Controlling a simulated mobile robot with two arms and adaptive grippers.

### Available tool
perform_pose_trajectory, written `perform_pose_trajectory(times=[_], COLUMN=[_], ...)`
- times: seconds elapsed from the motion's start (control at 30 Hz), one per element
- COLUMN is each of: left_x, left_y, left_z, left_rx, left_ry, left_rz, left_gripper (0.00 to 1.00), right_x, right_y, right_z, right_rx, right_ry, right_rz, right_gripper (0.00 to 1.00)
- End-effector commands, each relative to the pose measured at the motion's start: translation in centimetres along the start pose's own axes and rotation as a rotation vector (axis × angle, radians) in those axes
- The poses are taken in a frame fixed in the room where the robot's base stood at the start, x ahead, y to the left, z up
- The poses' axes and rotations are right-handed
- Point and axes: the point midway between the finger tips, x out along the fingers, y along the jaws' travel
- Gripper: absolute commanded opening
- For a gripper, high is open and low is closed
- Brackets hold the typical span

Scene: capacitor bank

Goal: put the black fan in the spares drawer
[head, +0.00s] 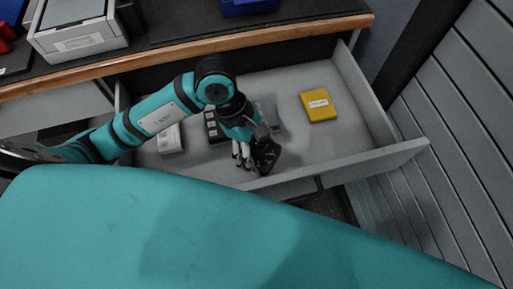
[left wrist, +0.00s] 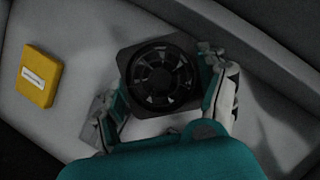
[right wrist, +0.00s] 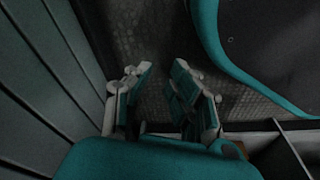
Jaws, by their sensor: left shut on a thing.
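The black fan (head: 266,155) is a square frame with a round grille. It shows clearly in the left wrist view (left wrist: 158,75). My left gripper (head: 254,150) is shut on it, one finger at each side, and holds it over the front part of an open grey drawer (head: 350,172). I cannot tell whether the fan touches the drawer floor. No label naming the drawer is visible. My right gripper (right wrist: 160,92) is open and empty, pointing down over dark patterned floor; it is not in the head view.
The drawer also holds a yellow box (head: 319,105), a white item (head: 170,139), a dark item with pale squares (head: 213,127) and a grey item partly behind my gripper. The drawer's right side has free floor. A worktop edge (head: 180,52) runs above; slatted panels (head: 440,110) stand right.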

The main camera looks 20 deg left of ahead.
Motion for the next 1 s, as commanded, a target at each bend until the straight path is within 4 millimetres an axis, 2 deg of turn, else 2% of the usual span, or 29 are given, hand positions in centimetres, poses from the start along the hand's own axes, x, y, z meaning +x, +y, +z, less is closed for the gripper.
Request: perform_pose_trajectory(times=[0.17, 0.4, 0.83, 0.87, 1.0], left_x=[1.3, 4.2, 4.4, 4.4, 4.3], left_y=[0.0, -0.1, 0.0, 0.0, -0.1], left_z=[-0.5, -1.7, -1.8, -1.8, -1.8], left_rx=[0.001, 0.000, 0.003, 0.003, 0.003], left_ry=[-0.002, -0.001, 0.000, 0.000, 0.000], left_rz=[-0.001, -0.002, 0.001, 0.001, 0.000], left_gripper=[0.41, 0.41, 0.41, 0.78, 0.97], right_x=[-0.4, -1.4, -1.9, -2.0, -2.0], right_y=[0.2, 0.3, 0.4, 0.4, 0.4], right_z=[-0.5, -1.6, -2.1, -2.2, -2.1], right_rx=[0.001, 0.002, 0.003, 0.003, 0.003], right_ry=[0.004, 0.013, 0.016, 0.017, 0.015], right_rz=[0.003, 0.005, 0.006, 0.006, 0.006], right_gripper=[0.20, 0.20, 0.20, 0.20, 0.20])
